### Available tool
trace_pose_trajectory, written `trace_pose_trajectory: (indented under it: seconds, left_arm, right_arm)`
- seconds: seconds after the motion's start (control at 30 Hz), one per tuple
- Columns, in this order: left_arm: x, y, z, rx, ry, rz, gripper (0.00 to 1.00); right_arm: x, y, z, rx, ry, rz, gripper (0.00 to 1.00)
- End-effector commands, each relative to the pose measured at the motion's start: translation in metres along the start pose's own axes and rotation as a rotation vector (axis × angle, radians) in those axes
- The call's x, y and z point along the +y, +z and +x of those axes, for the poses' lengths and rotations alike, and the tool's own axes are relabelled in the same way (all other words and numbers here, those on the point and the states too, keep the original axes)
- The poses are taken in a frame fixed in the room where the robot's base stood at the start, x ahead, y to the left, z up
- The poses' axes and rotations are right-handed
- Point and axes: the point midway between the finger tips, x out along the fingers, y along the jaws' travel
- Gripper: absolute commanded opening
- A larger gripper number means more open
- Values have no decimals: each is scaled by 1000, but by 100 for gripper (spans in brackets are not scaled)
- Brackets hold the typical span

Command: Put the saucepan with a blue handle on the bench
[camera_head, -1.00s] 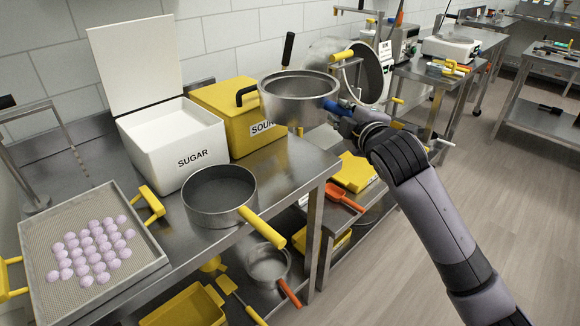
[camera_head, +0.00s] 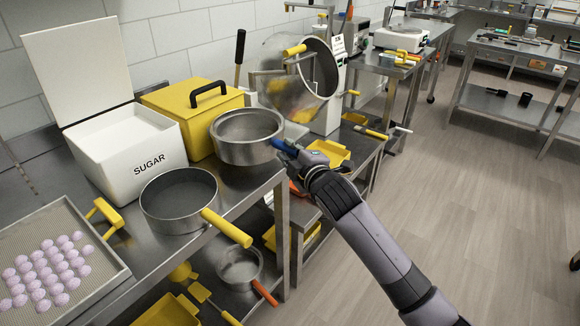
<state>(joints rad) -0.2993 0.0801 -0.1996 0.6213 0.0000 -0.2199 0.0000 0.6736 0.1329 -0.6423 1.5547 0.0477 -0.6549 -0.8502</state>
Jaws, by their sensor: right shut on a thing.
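The steel saucepan (camera_head: 247,152) with a blue handle (camera_head: 284,147) is upright at the right end of the steel bench (camera_head: 235,196), in front of the yellow lidded box. Its base is at or just above the bench top; I cannot tell if it touches. My right gripper (camera_head: 288,152) is shut on the blue handle, on the pan's right side. The fingertips are small and partly hidden by the handle and wrist. My left gripper is not in view.
A saucepan with a yellow handle (camera_head: 226,227) stands to the left, near the bench's front edge. The white sugar box (camera_head: 146,165) and yellow box (camera_head: 196,108) stand behind. A tray of sweets (camera_head: 105,268) is at left. A round machine drum (camera_head: 322,68) is behind right.

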Motion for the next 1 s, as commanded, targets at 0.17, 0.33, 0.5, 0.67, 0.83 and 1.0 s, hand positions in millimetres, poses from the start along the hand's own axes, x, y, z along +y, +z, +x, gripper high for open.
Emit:
trace_pose_trajectory:
  seconds: [0.17, 0.33, 0.5, 0.67, 0.83, 1.0]
  left_arm:
    - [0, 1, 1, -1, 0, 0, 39]
    - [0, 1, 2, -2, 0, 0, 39]
    - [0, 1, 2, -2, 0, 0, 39]
    - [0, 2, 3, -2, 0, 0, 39]
    - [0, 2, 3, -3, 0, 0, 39]
    - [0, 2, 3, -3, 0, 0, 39]
  right_arm:
    - [-19, 5, 3, 1, 2, 1, 0]
    - [-38, 10, 6, 3, 5, 1, 0]
    - [-40, 11, 7, 3, 6, 0, 0]
    - [-41, 11, 7, 3, 6, 0, 0]
    - [-44, 13, 7, 0, 1, -1, 28]
    - [-43, 13, 7, 0, 1, -1, 40]
